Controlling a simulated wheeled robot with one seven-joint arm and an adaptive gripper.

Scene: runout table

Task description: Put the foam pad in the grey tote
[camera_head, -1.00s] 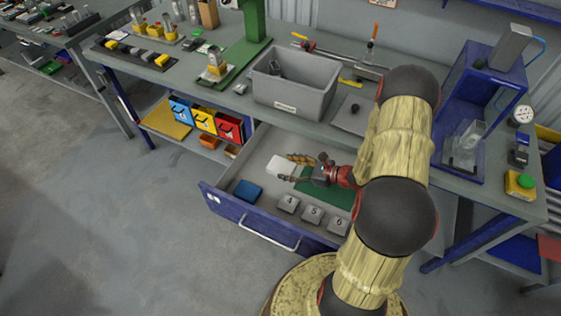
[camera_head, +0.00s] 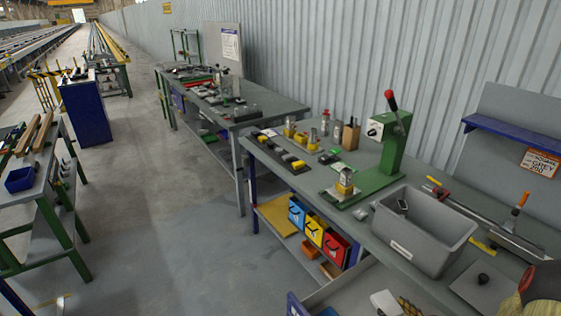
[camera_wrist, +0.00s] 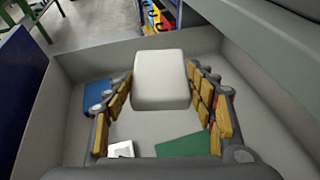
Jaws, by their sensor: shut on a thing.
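The foam pad (camera_wrist: 162,80) is a pale, rounded block between the fingers of my gripper (camera_wrist: 163,92) in the wrist view. My gripper is shut on it, one segmented finger on each side. The pad is inside or just above the open drawer (camera_wrist: 62,120); its height is hard to tell. In the head view the pad (camera_head: 385,302) shows at the bottom edge. The grey tote (camera_head: 395,238) stands on the bench behind the drawer, open at the top, with a small dark item (camera_head: 402,205) inside.
The drawer holds a blue item (camera_wrist: 98,92), a green mat (camera_wrist: 185,146) and a small white-topped block (camera_wrist: 121,150). A green press (camera_head: 391,150) stands left of the tote. A rail tool (camera_head: 500,235) lies right of it. Coloured bins (camera_head: 313,232) sit below the bench.

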